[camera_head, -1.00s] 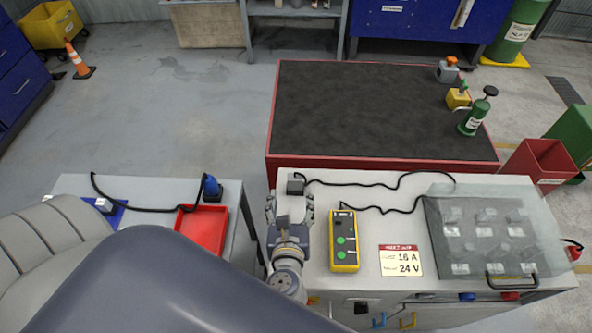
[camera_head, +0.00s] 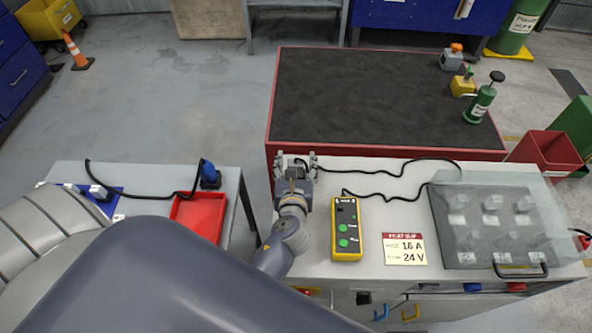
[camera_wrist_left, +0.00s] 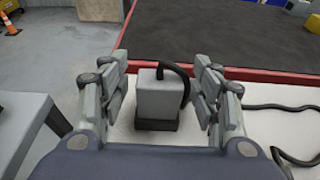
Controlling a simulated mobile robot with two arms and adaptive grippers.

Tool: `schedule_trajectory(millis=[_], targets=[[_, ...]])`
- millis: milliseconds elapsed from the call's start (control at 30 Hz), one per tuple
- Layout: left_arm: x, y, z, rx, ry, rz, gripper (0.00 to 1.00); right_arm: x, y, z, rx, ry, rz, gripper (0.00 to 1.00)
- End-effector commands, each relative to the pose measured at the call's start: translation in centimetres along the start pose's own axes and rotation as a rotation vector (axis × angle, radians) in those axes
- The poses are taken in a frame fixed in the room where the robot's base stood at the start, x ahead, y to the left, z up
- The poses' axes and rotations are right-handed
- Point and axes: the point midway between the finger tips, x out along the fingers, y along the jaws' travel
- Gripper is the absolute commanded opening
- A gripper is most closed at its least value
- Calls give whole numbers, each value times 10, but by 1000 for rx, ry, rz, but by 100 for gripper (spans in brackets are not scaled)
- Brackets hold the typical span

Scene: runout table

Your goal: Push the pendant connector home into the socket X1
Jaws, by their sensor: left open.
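A grey block-shaped connector (camera_wrist_left: 159,96) with a black cable from its top stands upright on a dark square base (camera_wrist_left: 156,124) in the left wrist view. Whether the connector is fully seated in that base cannot be told; no X1 label is readable. My left gripper (camera_head: 295,160) is open at the far left corner of the light bench, its fingers on either side of the connector, with gaps visible in the left wrist view (camera_wrist_left: 160,72). In the head view the gripper mostly hides the connector. The yellow pendant (camera_head: 346,229) with green buttons lies right of my left arm. My right gripper is not in view.
A clear-covered panel (camera_head: 490,225) stands at the bench's right, beside a rating card (camera_head: 404,249). Black cable (camera_head: 385,172) runs along the back. A red-edged table (camera_head: 380,100) lies beyond. A red tray (camera_head: 197,217) sits on the left bench.

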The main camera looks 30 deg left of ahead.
Motion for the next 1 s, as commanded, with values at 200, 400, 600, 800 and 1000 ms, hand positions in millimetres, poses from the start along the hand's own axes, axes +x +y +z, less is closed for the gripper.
schedule_trajectory(millis=[200,400,600,800,1000], targets=[[0,0,0,0,0,-1,56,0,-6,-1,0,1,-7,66],[0,0,0,0,0,-1,11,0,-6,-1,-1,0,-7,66],[0,0,0,0,0,-1,9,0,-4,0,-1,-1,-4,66],[-1,0,3,0,-1,-1,9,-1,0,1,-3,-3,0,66],[-6,0,22,-1,-4,-2,9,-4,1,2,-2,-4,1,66]])
